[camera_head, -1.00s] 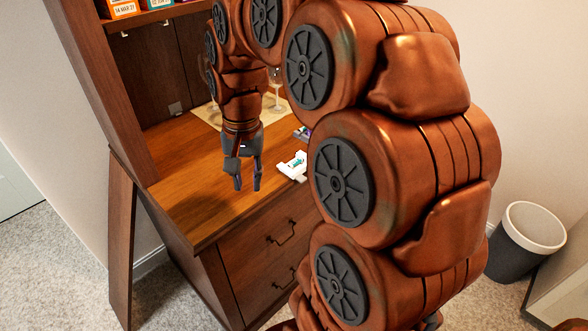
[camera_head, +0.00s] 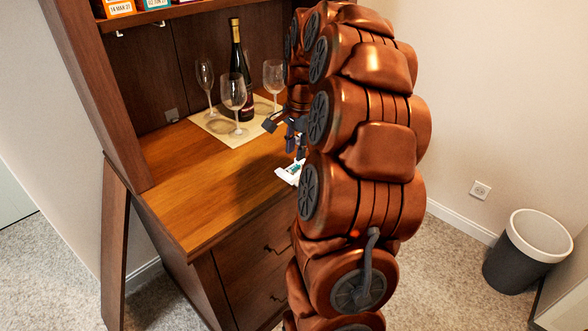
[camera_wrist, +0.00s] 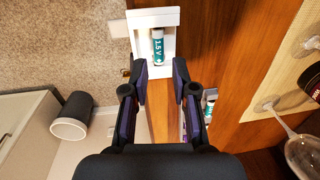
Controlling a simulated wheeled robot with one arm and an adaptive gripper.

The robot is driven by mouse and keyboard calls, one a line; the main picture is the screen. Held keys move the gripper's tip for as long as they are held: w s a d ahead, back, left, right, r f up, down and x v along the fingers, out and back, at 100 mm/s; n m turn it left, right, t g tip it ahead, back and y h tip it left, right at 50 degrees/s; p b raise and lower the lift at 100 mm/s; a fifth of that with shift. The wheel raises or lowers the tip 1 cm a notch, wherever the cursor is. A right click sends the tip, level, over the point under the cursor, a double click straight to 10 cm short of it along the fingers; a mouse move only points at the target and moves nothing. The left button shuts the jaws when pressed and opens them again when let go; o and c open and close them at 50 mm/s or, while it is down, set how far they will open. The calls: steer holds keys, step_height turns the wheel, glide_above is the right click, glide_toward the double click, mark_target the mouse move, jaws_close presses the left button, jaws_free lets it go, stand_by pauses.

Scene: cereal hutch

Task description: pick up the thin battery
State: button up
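A white and teal battery marked 1.5 V (camera_wrist: 157,48) lies in a white square holder (camera_wrist: 170,16) at the top of the wrist view. In the head view the holder (camera_head: 285,176) sits at the counter's front edge, partly hidden by my arm. My gripper (camera_wrist: 160,72) is open, its two fingertips apart just short of the battery in the picture, with nothing between them. In the head view the gripper (camera_head: 294,138) is above the counter near the holder, partly hidden. Another white and teal item (camera_wrist: 210,101) shows beside the right finger, mostly covered; I cannot tell what it is.
A dark bottle (camera_head: 238,72) and several wine glasses (camera_head: 233,94) stand on a beige mat (camera_head: 210,124) at the back of the wooden counter (camera_head: 185,190). The counter's left part is clear. A dark bin (camera_head: 520,262) stands on the floor at right.

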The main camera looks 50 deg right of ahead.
mark_target(295, 167)
step_height(295, 167, down, 5)
steer(key=shift+w+a, duration=0.1)
steer(key=shift+w, duration=0.05)
jaws_close()
